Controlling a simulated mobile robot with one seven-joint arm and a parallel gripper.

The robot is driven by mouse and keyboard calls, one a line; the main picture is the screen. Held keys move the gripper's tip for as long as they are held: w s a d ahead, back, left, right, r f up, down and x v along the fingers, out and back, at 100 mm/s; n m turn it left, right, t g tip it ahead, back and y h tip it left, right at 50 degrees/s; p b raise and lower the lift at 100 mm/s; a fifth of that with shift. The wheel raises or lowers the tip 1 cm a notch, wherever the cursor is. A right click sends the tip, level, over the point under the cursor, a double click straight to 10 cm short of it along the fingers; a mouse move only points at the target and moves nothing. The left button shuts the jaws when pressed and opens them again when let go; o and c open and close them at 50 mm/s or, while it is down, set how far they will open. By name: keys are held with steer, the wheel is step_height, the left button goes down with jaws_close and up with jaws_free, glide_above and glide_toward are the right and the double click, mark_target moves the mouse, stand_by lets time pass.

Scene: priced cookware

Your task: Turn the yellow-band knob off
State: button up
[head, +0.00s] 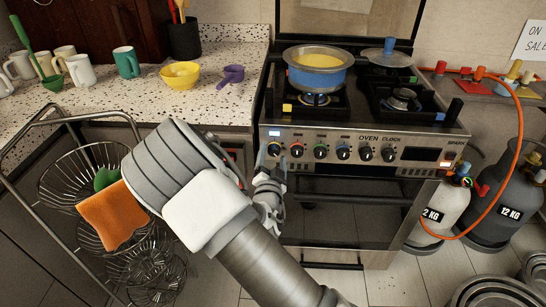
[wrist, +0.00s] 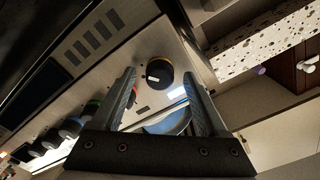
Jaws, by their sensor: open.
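The yellow-band knob (head: 274,149) is the leftmost knob on the stove's front panel. In the wrist view the knob (wrist: 159,73) is black with a yellow-orange band and a white pointer mark. My gripper (head: 268,172) is close in front of and just below this knob. In the wrist view my gripper (wrist: 157,84) is open, with its two fingers apart and the knob showing beyond and between their tips. No contact is visible. A blue pot (head: 318,80) with yellow contents sits on the left burner, with a bluish flame under it.
Knobs with other band colours, such as the red-band knob (head: 297,150), continue to the right. The oven handle (head: 350,172) runs below. A wire basket rack (head: 75,180) with an orange cloth (head: 112,215) stands left. Gas cylinders (head: 508,205) and an orange hose stand right.

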jaws_close()
